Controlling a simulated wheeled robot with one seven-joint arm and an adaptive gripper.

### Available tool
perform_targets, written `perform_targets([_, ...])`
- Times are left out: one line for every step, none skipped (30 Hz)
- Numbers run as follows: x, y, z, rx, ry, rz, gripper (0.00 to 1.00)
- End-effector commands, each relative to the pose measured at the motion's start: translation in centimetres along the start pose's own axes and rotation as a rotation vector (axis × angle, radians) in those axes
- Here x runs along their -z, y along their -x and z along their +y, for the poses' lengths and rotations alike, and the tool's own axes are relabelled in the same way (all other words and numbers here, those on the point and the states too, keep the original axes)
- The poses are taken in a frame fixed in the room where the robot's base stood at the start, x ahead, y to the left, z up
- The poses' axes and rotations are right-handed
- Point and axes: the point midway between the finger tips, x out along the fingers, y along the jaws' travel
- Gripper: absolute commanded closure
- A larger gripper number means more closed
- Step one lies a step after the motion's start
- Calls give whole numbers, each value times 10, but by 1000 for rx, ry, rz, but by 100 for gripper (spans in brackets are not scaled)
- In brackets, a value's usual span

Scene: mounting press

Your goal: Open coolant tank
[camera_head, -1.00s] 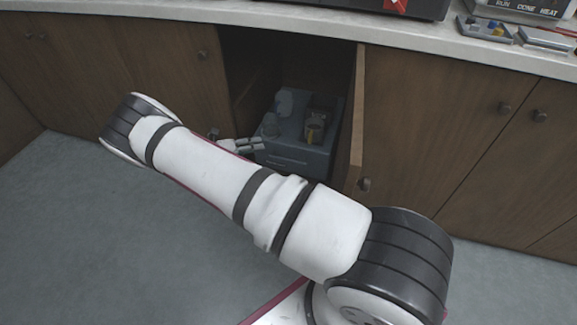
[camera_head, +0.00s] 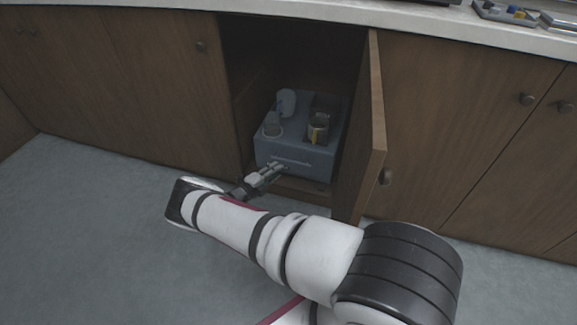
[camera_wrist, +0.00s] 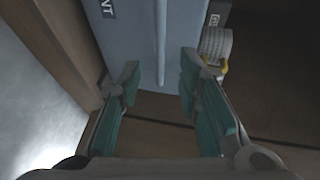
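The coolant tank (camera_head: 293,150) is a blue-grey box inside the open cabinet. Its front has a pale horizontal handle (camera_head: 290,163). I cannot tell whether the fingers touch the tank.
A clear vessel (camera_head: 273,126), a pale rounded item (camera_head: 286,102) and a yellow-marked container (camera_head: 318,128) stand on the tank. The open cabinet door (camera_head: 362,130) is close on the right. The cabinet's closed left panel (camera_head: 170,90) is beside the opening. The floor in front is clear.

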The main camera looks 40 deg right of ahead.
Motion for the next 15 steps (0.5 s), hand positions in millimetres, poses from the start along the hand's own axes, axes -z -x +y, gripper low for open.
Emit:
perform_targets([1, -12, 2, 0, -1, 2, 68])
perform_targets([1, -18, 2, 1, -1, 3, 68])
perform_targets([1, -26, 3, 0, -2, 2, 68])
perform_targets([1, -31, 3, 0, -2, 2, 68])
perform_targets([1, -37, 3, 0, -3, 2, 68])
perform_targets([1, -44, 3, 0, -3, 2, 68])
perform_targets([1, -49, 3, 0, -2, 3, 68])
perform_targets([1, -54, 3, 0, -2, 3, 68])
perform_targets([1, -60, 2, -1, -2, 2, 68])
perform_targets([0, -64, 2, -1, -2, 1, 68])
perform_targets([0, -67, 2, -1, -2, 1, 68])
perform_targets([0, -71, 2, -1, -2, 2, 68])
perform_targets([0, -74, 2, 0, -1, 2, 68])
perform_targets([0, -76, 2, 0, -1, 1, 68])
perform_targets([0, -78, 2, -1, -1, 1, 68])
